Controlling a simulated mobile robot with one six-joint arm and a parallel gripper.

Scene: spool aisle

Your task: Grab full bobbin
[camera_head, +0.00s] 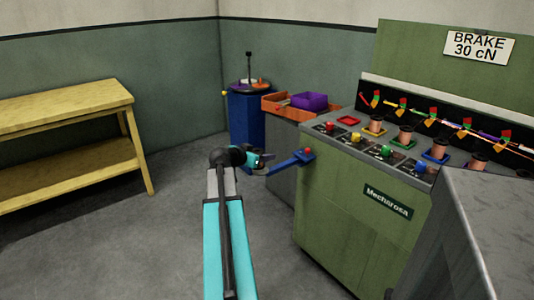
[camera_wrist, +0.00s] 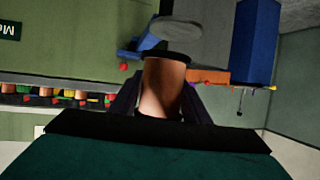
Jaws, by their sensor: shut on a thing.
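My gripper (camera_head: 258,160) is at the end of the teal arm, left of the green machine. In the wrist view it (camera_wrist: 160,105) is shut on a copper-wound bobbin (camera_wrist: 163,90), with a dark finger on each side. In the head view the bobbin is too small and covered to make out clearly. A blue bracket (camera_head: 287,163) with a red knob sticks out from the machine's left side, close to my gripper. In the wrist view I cannot tell whether the bobbin touches it.
The green machine (camera_head: 345,205) carries several copper bobbins on coloured squares. A red square (camera_head: 348,121) there is empty. A yellow bench (camera_head: 75,105) stands left. Floor between is clear.

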